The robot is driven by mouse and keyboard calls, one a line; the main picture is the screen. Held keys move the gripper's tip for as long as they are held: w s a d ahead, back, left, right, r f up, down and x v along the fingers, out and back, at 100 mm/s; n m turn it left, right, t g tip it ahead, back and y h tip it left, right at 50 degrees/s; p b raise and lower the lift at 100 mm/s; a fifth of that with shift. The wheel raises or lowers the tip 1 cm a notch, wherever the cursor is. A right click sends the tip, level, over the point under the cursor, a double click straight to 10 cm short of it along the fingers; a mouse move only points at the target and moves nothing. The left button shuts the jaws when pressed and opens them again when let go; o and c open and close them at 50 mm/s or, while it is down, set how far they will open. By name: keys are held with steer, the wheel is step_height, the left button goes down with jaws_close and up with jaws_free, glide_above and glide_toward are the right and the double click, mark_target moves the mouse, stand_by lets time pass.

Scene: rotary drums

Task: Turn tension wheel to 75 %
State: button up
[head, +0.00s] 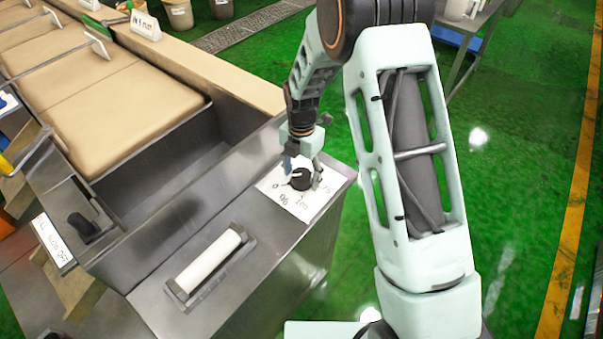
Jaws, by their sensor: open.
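The tension wheel (300,178) is a small dark round knob on a white dial card (304,209) at the right end of the grey metal housing top. The card carries handwritten-looking marks, among them 0, a percent sign and 100. Part of the card is hidden by my gripper, and the wheel's pointer reading is too small to tell. My gripper (301,181) is open and points down over the wheel, with its fingers on either side of it. I cannot tell whether the fingers touch the wheel.
A white roller in a dark holder (210,265) lies left of the dial card. A dark handle (84,227) and a labelled white sign (52,241) are farther left. Tan padded panels (134,113) fill the upper left. Green floor (535,120) is open at right.

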steer(key=shift+c, duration=0.4)
steer(key=c, duration=1.1)
